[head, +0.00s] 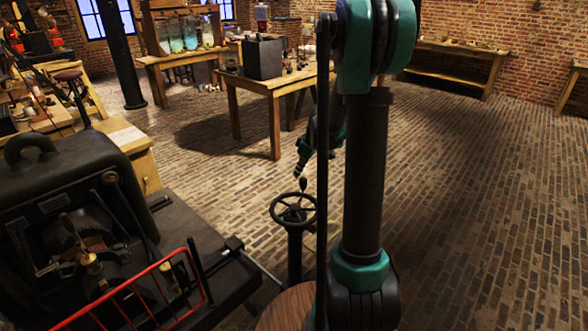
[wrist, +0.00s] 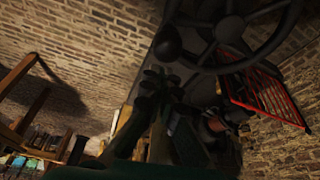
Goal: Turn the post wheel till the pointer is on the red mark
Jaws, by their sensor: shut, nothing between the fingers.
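The post wheel (head: 294,224) is a dark spoked handwheel lying flat on an upright post, with a knob (head: 303,185) standing on its rim. My gripper (head: 299,173) points down just above the knob; I cannot tell if they touch. In the wrist view the wheel (wrist: 222,62) fills the upper right. Its round knob (wrist: 167,42) lies just beyond my gripper's fingertips (wrist: 158,76), which are shut and hold nothing. I cannot make out the pointer or the red mark in either view.
A dark machine (head: 75,190) with a red guard rail (head: 130,288) stands left of the wheel. A round wooden top (head: 288,308) is in front, beside my arm. A wooden table (head: 275,86) with a black box (head: 263,58) stands behind. The brick floor at right is clear.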

